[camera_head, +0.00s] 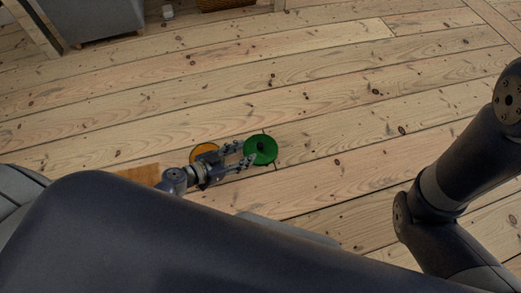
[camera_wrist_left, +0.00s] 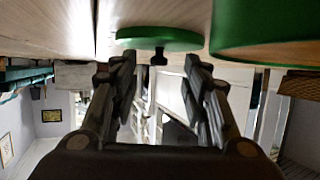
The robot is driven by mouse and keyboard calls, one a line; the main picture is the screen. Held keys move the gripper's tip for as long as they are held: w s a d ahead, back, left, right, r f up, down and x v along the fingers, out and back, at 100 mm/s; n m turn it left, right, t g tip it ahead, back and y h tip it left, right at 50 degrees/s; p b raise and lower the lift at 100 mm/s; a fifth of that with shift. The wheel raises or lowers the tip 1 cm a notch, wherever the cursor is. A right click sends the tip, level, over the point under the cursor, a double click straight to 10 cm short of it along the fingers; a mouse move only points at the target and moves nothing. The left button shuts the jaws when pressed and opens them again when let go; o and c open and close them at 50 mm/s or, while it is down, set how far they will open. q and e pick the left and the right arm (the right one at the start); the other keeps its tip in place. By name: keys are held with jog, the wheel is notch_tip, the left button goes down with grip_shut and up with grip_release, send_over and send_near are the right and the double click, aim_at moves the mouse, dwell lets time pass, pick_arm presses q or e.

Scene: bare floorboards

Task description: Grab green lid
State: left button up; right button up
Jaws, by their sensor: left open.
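The green lid (camera_head: 260,149) is a round disc with a dark knob at its middle, low over the floorboards in the head view. My left gripper (camera_head: 243,153) is open at the lid's left side, its fingers pointing toward it. In the left wrist view, the lid (camera_wrist_left: 160,39) is ahead of the fingertips, with its dark knob in line with the gap between the open fingers (camera_wrist_left: 160,60). Nothing is held between them. My right arm shows at the right of the head view, but its gripper is out of view.
An orange round thing (camera_head: 204,151) lies partly behind my left gripper. A larger green thing (camera_wrist_left: 268,35) is close at the upper right of the wrist view. An orange-brown flat patch (camera_head: 140,173) lies at left. Floor beyond the lid is clear; a grey piece of furniture (camera_head: 95,18) stands far left.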

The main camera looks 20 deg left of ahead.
aim_at(260, 145)
pick_arm(q)
jog(key=x, duration=0.3)
jog(key=r+b+x, duration=0.1)
jog(key=x, duration=0.1)
jog(key=shift+w+d+f, duration=0.1)
jog(key=shift+w+d, duration=0.2)
jog(key=shift+w, duration=0.05)
grip_shut()
